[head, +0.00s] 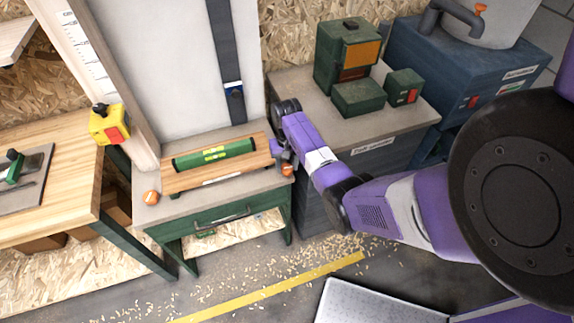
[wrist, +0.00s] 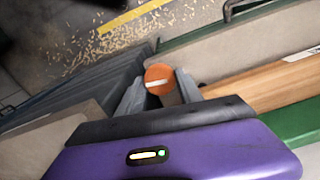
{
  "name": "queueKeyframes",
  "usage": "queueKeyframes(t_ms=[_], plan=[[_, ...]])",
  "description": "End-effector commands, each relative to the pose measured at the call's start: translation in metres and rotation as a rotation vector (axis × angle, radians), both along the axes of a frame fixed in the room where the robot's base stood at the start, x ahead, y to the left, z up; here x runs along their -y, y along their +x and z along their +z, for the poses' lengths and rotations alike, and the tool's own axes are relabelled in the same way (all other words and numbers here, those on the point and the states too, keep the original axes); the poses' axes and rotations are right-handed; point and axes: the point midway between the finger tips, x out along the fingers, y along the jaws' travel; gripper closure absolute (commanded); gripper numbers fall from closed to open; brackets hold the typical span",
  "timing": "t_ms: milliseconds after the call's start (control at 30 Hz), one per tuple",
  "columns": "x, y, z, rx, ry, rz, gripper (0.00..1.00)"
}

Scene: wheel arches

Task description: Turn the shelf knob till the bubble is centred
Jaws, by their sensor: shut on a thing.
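A green spirit level (head: 190,161) lies along a wooden shelf (head: 218,175). Its yellow-green vial (head: 214,155) shows in the head view, but the bubble is too small to place. My gripper (head: 284,164) is at the shelf's right end, shut on the orange shelf knob (head: 288,171). In the wrist view, the knob (wrist: 158,73) sits between the two grey fingers of my gripper (wrist: 160,88). A white mark crosses the knob's face, slightly tilted. A second orange knob (head: 151,198) is at the left front of the shelf.
The shelf rests on a green-framed bench with a drawer (head: 215,222). A grey cabinet (head: 375,148) with green boxes stands close on the right. A wooden workbench (head: 60,190) and a yellow box with a red button (head: 110,125) are on the left. Shavings litter the floor.

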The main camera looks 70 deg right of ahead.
Motion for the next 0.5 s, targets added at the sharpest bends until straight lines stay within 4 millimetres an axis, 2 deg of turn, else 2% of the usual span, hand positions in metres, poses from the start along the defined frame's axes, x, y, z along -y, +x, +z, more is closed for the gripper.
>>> queueKeyframes(t_ms=[67,100,167,200,500], plan=[[0.0006,0.0009,0.0008,0.002,-0.002,0.001,0.98],[0.0006,0.0009,0.0008,0.002,-0.002,0.001,0.50],[0.0007,0.0008,0.0008,0.002,-0.001,0.001,0.38],[0.0006,0.0007,0.0007,0.002,-0.001,0.001,0.36],[0.0004,0.0005,0.0014,0.001,-0.002,0.001,0.36]])
